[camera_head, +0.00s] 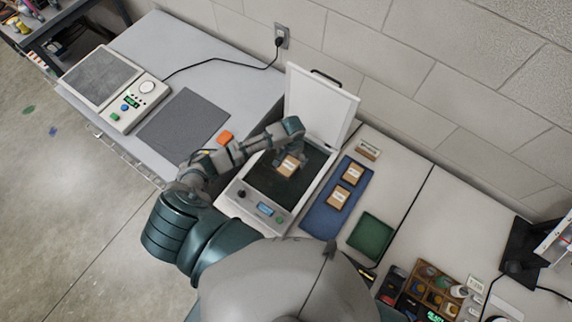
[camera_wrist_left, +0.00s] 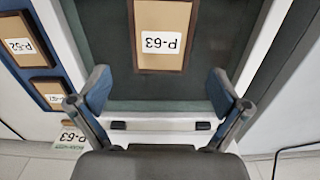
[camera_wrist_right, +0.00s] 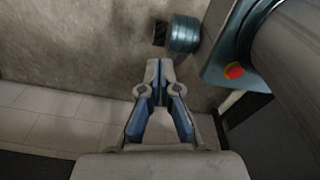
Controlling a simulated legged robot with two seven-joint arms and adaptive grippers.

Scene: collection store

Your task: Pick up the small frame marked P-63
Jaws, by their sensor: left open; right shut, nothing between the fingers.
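The small frame marked P-63 (camera_wrist_left: 162,36) lies flat on the dark bed of an open box-like device, brown-edged with a white label. In the head view the frame (camera_head: 290,166) is partly covered by my left gripper (camera_head: 292,150). In the left wrist view my left gripper (camera_wrist_left: 157,92) is open and empty, with the frame beyond its fingertips and not between them. My right gripper (camera_wrist_right: 158,82) is shut and empty, pointing at bare wall and floor, away from the table.
The device (camera_head: 236,194) has a raised white lid (camera_head: 318,106) behind my left gripper. A blue tray (camera_head: 320,218) to its right holds two similar frames. A green mat (camera_head: 371,236) and a wooden organiser (camera_head: 417,297) lie further right. A grey mat (camera_head: 182,124) lies left.

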